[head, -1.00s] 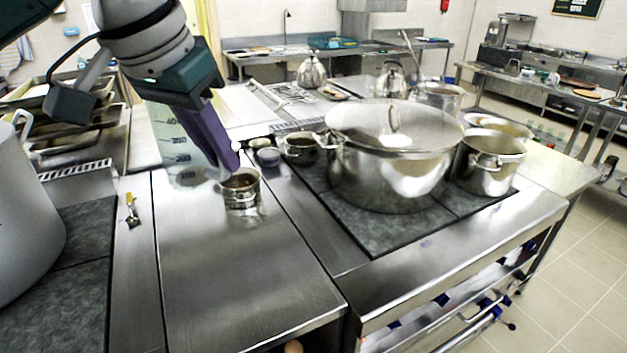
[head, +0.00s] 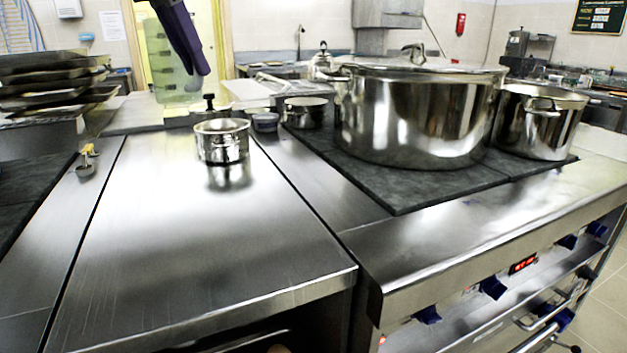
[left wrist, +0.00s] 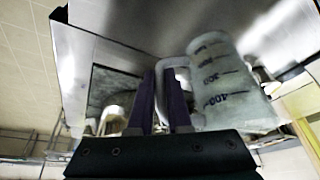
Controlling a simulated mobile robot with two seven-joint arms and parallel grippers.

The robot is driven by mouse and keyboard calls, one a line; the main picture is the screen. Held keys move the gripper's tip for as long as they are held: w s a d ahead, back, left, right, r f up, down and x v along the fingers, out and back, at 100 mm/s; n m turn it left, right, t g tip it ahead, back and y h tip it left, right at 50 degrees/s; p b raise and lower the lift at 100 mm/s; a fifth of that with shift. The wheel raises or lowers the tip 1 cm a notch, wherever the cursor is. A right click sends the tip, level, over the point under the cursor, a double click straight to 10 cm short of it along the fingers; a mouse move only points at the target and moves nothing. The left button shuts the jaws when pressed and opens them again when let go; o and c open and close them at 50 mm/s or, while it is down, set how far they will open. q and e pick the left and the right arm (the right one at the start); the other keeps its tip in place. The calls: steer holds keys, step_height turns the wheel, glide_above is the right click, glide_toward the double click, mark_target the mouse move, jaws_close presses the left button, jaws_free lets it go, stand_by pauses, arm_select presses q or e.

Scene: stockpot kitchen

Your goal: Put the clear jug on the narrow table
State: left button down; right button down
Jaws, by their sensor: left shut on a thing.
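The clear jug (head: 165,65), see-through and slightly greenish, is upright at the upper left of the head view. My left gripper (head: 197,68) is shut on its handle at the jug's right side, and its top is cut off by the picture edge. In the left wrist view the jug (left wrist: 225,85) shows dark measuring marks, and the gripper's purple fingers (left wrist: 160,78) are around the handle. The narrow table (head: 190,270) is the steel-topped unit in the middle. The jug appears near its far end; whether it touches a surface cannot be told.
A small steel pot (head: 222,140) stands on the narrow table's far part, and the table's near part is clear. A large lidded stockpot (head: 415,120) and a smaller pot (head: 538,120) stand on the hob at right. A yellow-handled utensil (head: 87,160) lies at left.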

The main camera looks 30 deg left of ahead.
arm_select(q)
steer(key=shift+f+b, duration=1.55)
steer(key=shift+f, duration=8.4)
steer(key=shift+f, duration=0.2)
steer(key=c, duration=0.8)
jaws_free()
steer(key=shift+c, duration=0.2)
steer(key=shift+s+r, duration=0.15)
steer(key=shift+r, duration=0.4)
steer(key=p+v, duration=0.3)
steer(key=v, duration=0.8)
